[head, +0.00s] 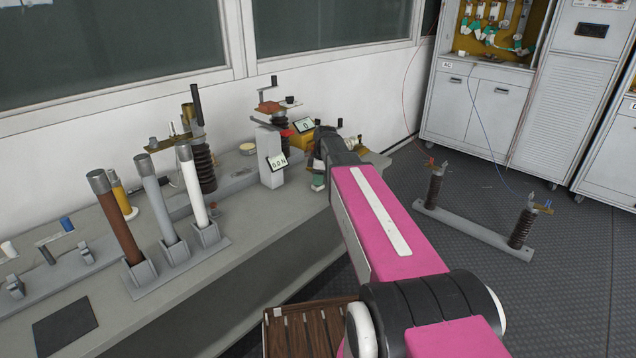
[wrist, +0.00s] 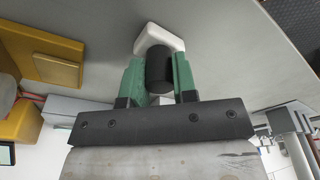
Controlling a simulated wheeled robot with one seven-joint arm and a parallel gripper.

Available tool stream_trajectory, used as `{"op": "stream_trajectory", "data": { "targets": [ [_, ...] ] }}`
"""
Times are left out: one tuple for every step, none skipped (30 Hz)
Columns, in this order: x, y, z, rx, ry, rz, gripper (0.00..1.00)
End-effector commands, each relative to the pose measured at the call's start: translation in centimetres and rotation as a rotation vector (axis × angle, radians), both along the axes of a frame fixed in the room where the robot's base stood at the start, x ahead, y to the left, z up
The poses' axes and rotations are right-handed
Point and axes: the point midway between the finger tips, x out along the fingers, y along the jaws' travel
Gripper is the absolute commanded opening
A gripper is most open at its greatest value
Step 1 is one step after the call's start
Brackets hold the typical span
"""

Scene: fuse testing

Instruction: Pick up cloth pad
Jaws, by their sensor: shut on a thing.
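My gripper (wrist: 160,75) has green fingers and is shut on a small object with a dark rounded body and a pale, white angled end. I take this to be the cloth pad (wrist: 160,36); its white end shows beyond the fingertips in the wrist view. In the head view my gripper (head: 318,182) is at the right part of the grey bench, mostly hidden behind my arm, and the pad cannot be made out there. Whether the pad touches the grey surface behind it is unclear.
The bench (head: 250,215) holds a small display stand (head: 270,158) and a yellow box (head: 301,136) close to my gripper. Brown, grey and white tubes (head: 157,205) stand in holders to the left. A post stand (head: 475,232) is on the floor to the right.

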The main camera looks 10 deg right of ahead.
Motion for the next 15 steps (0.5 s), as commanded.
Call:
{"op": "stream_trajectory", "data": {
  "targets": [
    [0.0, 0.0, 0.2, 0.000, 0.000, 0.000, 0.03],
    [0.0, 0.0, 0.3, 0.000, -0.001, 0.000, 0.03],
    [0.0, 0.0, 0.7, 0.000, -0.001, 0.000, 0.03],
    [0.0, 0.0, 1.0, 0.000, -0.001, 0.000, 0.03],
    [0.0, 0.0, 1.3, 0.000, -0.001, 0.000, 0.03],
    [0.0, 0.0, 1.9, 0.000, -0.001, 0.000, 0.03],
    [0.0, 0.0, 2.3, 0.000, -0.002, 0.000, 0.03],
    [0.0, 0.0, 2.8, 0.000, -0.002, 0.000, 0.03],
    [0.0, 0.0, 3.5, 0.000, -0.003, 0.000, 0.03],
    [0.0, 0.0, 4.1, 0.000, -0.002, 0.000, 0.03],
    [0.0, 0.0, 4.6, 0.000, -0.002, 0.000, 0.03],
    [0.0, 0.0, 5.2, 0.000, -0.002, 0.000, 0.03],
    [0.0, 0.0, 5.8, 0.000, -0.003, 0.000, 0.03],
    [0.1, 0.0, 6.3, 0.000, -0.002, 0.000, 0.03],
    [0.0, 0.0, 6.9, 0.000, -0.002, 0.000, 0.03]
  ]
}}
